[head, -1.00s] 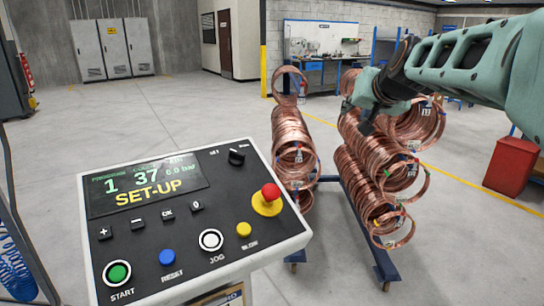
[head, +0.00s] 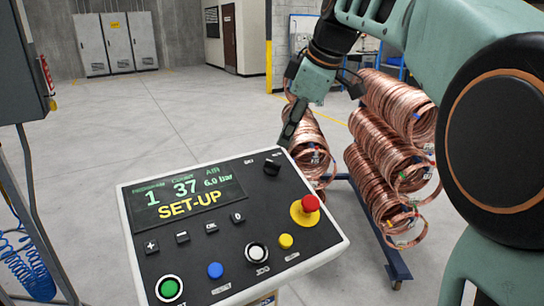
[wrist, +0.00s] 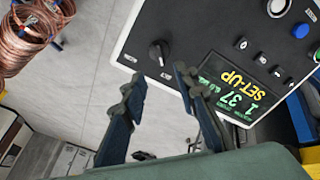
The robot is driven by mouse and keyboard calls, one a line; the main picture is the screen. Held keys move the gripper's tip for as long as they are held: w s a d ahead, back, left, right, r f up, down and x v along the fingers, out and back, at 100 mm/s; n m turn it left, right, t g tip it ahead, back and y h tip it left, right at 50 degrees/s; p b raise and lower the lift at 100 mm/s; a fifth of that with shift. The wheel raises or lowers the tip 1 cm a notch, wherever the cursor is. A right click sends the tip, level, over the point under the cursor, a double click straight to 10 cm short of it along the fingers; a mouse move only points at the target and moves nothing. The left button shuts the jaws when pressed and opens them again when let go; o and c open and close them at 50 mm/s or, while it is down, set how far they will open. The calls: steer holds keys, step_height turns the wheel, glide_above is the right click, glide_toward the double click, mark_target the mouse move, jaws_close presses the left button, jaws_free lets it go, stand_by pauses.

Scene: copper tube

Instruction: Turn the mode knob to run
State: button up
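The control panel (head: 200,262) has a display (head: 188,199) reading SET-UP in yellow. The black mode knob (head: 271,168) sits at the panel's top right, with small labels above it too blurred to read surely. In the wrist view the knob (wrist: 159,52) shows a light pointer line and lies just beyond the fingertips, roughly between them. My gripper (head: 288,135) is above the panel's far edge, close to the knob and not touching it. In the wrist view my gripper (wrist: 158,82) has its two fingers spread with nothing between them.
A red emergency stop (head: 311,203) on a yellow base stands up from the panel near the knob. White (head: 257,252), yellow, blue and green buttons line the front. Copper coils (head: 390,150) on a blue rack stand behind. Open floor lies to the left.

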mark_target(274, 162)
steer(key=x, duration=1)
steer(key=shift+w+f, duration=0.1)
steer(key=shift+f, duration=0.2)
jaws_close()
